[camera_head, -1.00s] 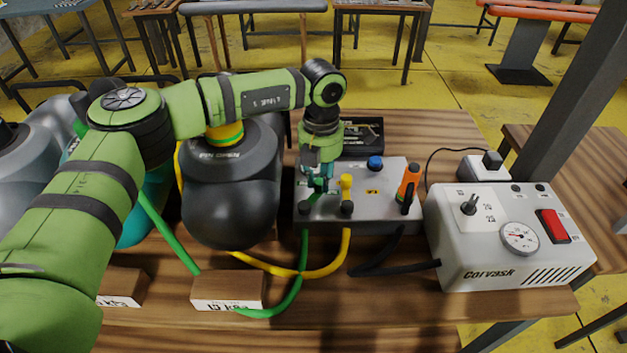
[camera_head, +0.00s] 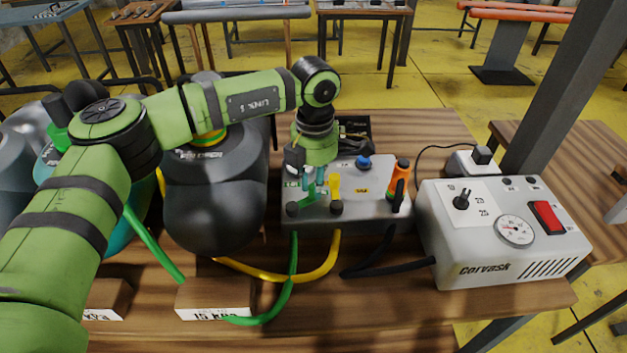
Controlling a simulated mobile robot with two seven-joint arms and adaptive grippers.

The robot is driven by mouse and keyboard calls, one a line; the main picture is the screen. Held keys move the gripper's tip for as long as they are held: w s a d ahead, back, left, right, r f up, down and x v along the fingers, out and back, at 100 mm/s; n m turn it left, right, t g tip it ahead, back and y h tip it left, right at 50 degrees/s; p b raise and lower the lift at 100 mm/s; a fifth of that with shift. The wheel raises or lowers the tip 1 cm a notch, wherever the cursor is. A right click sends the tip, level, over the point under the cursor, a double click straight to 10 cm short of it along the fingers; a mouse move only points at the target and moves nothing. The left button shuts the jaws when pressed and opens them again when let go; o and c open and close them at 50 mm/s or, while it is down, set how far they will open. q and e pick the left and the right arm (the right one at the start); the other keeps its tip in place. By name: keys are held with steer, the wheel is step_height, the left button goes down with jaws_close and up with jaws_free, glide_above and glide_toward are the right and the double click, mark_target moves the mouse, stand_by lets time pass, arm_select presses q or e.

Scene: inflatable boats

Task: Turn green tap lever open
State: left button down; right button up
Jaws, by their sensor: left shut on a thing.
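The grey valve box (camera_head: 349,211) stands on the wooden bench in the head view, with taps on its top. The green tap lever (camera_head: 307,197) is at its left end, partly hidden by my gripper. My left gripper (camera_head: 310,186) points down over it from above, its fingers shut on the lever. A yellow tap lever (camera_head: 334,184) stands just right of the fingers, very close to them. The lever's exact angle is hard to make out. My right gripper is not in view.
A white pump unit (camera_head: 503,234) with a gauge and red switch stands to the right. A dark inflated boat part (camera_head: 213,200) lies to the left. Green (camera_head: 288,290) and yellow (camera_head: 310,277) hoses run in front of the box. A block marked 15 kPa (camera_head: 215,298) sits at the front.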

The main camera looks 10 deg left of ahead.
arm_select(q)
steer(key=shift+d+r, duration=0.1)
steer(key=c, duration=1.1)
jaws_free()
step_height(320, 180, up, 12)
